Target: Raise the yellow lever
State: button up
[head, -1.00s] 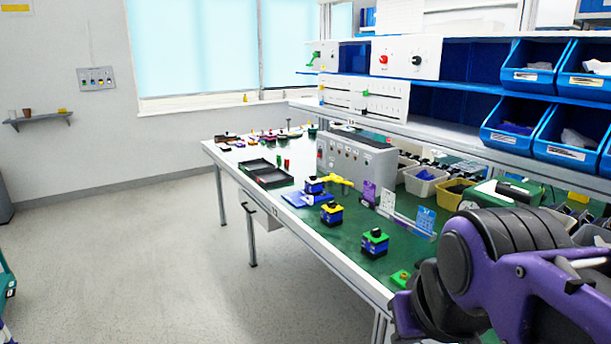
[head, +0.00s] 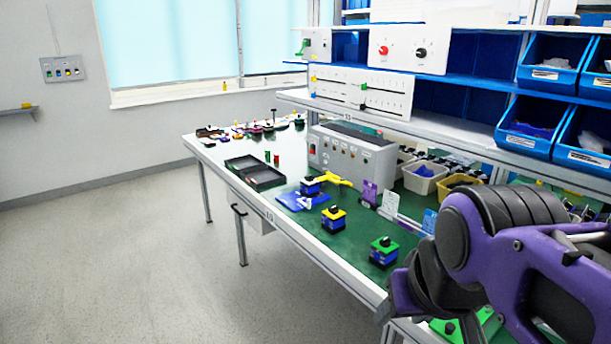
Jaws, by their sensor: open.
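A yellow handle-shaped piece (head: 335,180) lies on the green bench top beside a small blue switch block (head: 310,186). I cannot tell whether it is the lever; it looks roughly level. A yellow knob (head: 313,79) also shows on the white slider panel (head: 365,93) on the shelf front. A grey wall panel (head: 62,69) at the far left carries several small coloured switches, too small to read. My purple and black arm is folded at the lower right, apart from all of these. My gripper's fingertips cannot be made out.
The bench (head: 336,246) runs from front right to back left, with a black tray (head: 254,172), a grey control box (head: 352,155) and several switch blocks on it. Blue bins (head: 547,70) fill the right shelves. The floor (head: 130,245) left of the bench is clear.

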aim_at(330, 178)
jog(key=i+j+z, duration=0.1)
jog(key=i+j, duration=0.2)
jog(key=i+j+z, duration=0.15)
jog(key=j, duration=0.25)
jog(key=i+j+z, duration=0.1)
jog(key=i+j, duration=0.25)
jog(key=i+j+z, duration=0.1)
jog(key=i+j, duration=0.15)
jog(key=j, duration=0.25)
